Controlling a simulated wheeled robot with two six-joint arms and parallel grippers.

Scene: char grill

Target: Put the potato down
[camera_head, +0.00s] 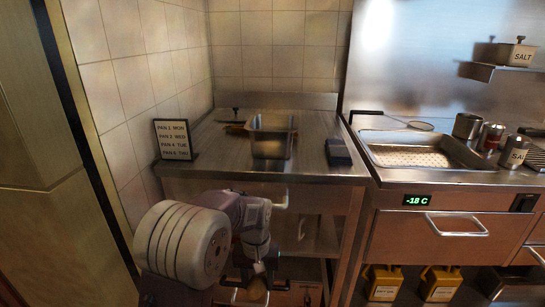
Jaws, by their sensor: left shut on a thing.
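A brown, rounded potato (257,289) shows at the bottom of the head view, low in front of the steel counter. My left gripper (262,272) is shut on it, pointing downward. My left arm hides part of the counter front and drawers behind it. My right gripper is not in the head view.
A steel counter (222,160) holds a metal pan (272,140), a dark block (338,152) and a day sign (174,139). Yellow containers (383,283) sit below.

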